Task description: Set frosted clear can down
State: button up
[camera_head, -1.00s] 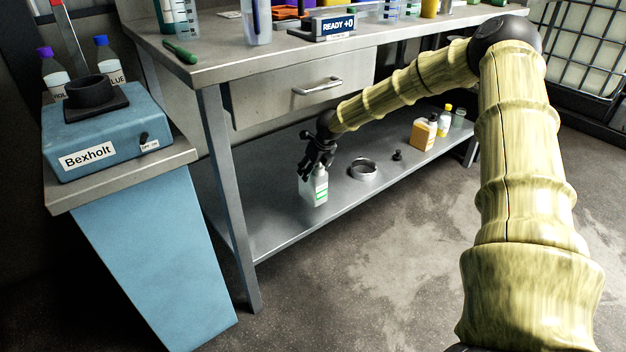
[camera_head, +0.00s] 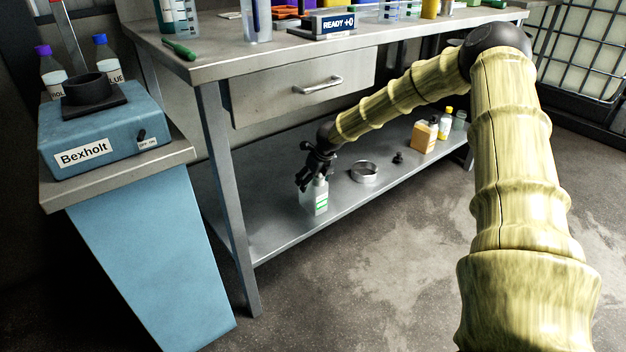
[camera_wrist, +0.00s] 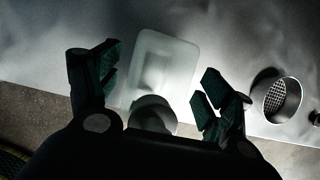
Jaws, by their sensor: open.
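The frosted clear can (camera_head: 315,196), pale with a green and white label, stands upright on the lower shelf (camera_head: 285,228) of the bench. It also shows from above in the wrist view (camera_wrist: 164,66), with its round cap between the fingers. My gripper (camera_head: 311,181) is just above and behind the can's top. In the wrist view my gripper (camera_wrist: 158,88) has its two fingers spread, with a gap to the can on each side. Part of the can's top is hidden by the gripper in the head view.
A metal sieve ring (camera_head: 364,171) lies right of the can, with a small black knob-like piece (camera_head: 398,158) beyond it. An orange bottle (camera_head: 423,136) and other bottles stand farther right. The bench leg (camera_head: 228,200) is on the left, the drawer (camera_head: 300,88) above.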

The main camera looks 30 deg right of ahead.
jog(key=p+v, duration=0.2)
jog(key=v, duration=0.4)
jog(key=shift+w+p, duration=0.15)
jog(key=shift+p, duration=0.25)
jog(key=s+p, duration=0.3)
jog(key=s, duration=0.9)
jog(key=s+a+f+n+g+h, duration=0.3)
jog(key=s+a+f+n, duration=1.2)
jog(key=n, duration=0.4)
jog(key=s+a+f+n+y, duration=0.1)
jog(key=s+a+f+n, duration=0.1)
jog(key=s+a+n, duration=0.2)
jog(key=s+a+f+n+g, duration=0.1)
jog(key=s+a+f+n, duration=0.2)
jog(key=s, duration=0.8)
jog(key=s+a+f+n+y, duration=0.1)
jog(key=s+a+f+n, duration=0.1)
jog(key=s+a+n, duration=0.5)
jog(key=shift+s+a+f+n+g+y, duration=0.2)
jog(key=shift+s+n+g+y, duration=0.1)
jog(key=shift+s+n, duration=0.5)
jog(key=shift+w+r, duration=0.1)
